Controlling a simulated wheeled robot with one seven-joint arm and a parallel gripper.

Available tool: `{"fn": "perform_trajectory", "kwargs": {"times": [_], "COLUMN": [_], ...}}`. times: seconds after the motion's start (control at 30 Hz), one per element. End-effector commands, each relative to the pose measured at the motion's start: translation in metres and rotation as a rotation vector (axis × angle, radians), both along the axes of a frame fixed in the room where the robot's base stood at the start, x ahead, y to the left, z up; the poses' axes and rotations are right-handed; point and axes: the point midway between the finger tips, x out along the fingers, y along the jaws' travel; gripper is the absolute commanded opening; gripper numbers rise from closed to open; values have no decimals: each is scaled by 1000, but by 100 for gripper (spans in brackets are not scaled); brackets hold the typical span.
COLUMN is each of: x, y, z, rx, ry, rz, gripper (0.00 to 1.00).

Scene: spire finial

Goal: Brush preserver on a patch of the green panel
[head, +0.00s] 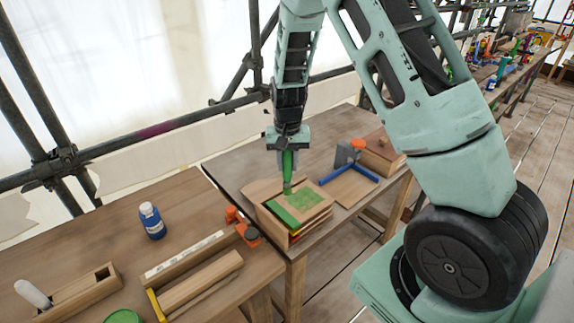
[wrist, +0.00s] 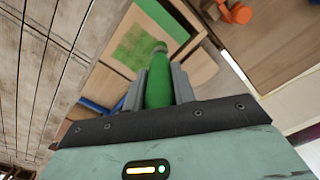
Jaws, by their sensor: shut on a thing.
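My gripper (head: 288,150) is shut on a slim green tool (head: 288,168), which I take to be the brush. It points down, and its lower end is at or just above the panel; I cannot tell if it touches. The panel (head: 318,213) is a pale wooden board with a mottled green patch (head: 306,200) and a solid green strip (head: 283,213) beside it. In the wrist view my gripper (wrist: 158,85) holds the green tool (wrist: 158,92), whose rounded end lies beside the green patch (wrist: 133,48). Any bristles are hidden or too small to see.
A blue bottle (head: 152,220) with a white cap stands on the left bench. An orange clamp (head: 241,222) sits at that bench's edge. A green round thing (head: 123,316) shows at the bottom.

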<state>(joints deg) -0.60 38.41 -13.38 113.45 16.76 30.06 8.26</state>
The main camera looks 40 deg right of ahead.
Motion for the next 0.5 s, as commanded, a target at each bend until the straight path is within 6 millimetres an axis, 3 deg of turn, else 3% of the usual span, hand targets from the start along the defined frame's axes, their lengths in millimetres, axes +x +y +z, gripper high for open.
{"fn": "perform_trajectory", "kwargs": {"times": [0.3,0.5], "x": [2,3], "y": [-4,-5], "z": [32,37], "rx": [1,0], "ry": [1,0], "rz": [1,1], "gripper": [3,3]}}
